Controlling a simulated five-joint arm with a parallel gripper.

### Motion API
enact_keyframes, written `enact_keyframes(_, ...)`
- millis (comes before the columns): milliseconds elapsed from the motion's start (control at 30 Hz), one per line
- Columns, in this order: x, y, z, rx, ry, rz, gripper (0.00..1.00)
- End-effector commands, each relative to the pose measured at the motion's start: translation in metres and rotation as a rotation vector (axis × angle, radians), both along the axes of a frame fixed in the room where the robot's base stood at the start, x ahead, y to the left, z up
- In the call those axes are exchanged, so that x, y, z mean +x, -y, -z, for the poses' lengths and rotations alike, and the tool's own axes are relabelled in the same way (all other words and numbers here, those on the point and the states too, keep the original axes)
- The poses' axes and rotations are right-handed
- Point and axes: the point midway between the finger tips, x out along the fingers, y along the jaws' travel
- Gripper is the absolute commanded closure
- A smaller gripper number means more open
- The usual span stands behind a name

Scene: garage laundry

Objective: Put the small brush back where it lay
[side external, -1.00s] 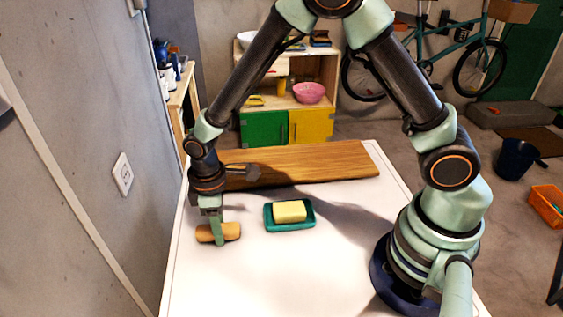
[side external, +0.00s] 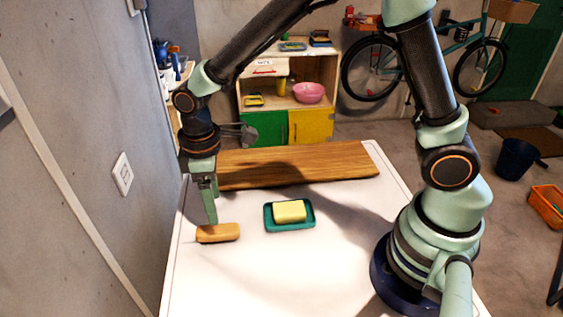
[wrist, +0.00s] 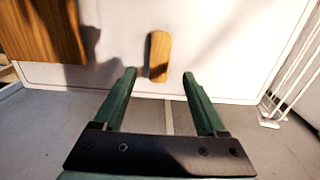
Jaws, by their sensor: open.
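The small brush (side external: 218,233) lies on the white table top near its left edge, its tan wooden back facing up. In the wrist view the brush (wrist: 159,56) lies beyond the fingertips, close to the table edge. My gripper (side external: 211,221) is above and just behind the brush in the side view, pointing down. In the wrist view my gripper (wrist: 159,74) has its two green fingers wide apart with nothing between them. The brush's underside is hidden.
A yellow soap (side external: 289,211) sits in a teal dish (side external: 289,228) right of the brush. A wooden board (side external: 310,164) lies along the table's back. The white table top (side external: 270,275) is clear in front. A grey wall (side external: 75,130) stands close on the left.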

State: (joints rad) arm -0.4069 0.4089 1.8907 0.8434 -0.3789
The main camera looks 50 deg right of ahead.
Motion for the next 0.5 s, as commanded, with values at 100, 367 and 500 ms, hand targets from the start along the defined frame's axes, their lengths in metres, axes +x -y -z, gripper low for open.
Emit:
enact_keyframes(100, 0.0, 0.0, -0.021, 0.001, 0.003, 0.0, 0.26)
enact_keyframes(367, 0.0, 0.003, -0.043, 0.003, 0.007, 0.011, 0.26)
enact_keyframes(500, -0.002, 0.02, -0.065, 0.022, 0.052, 0.084, 0.26)
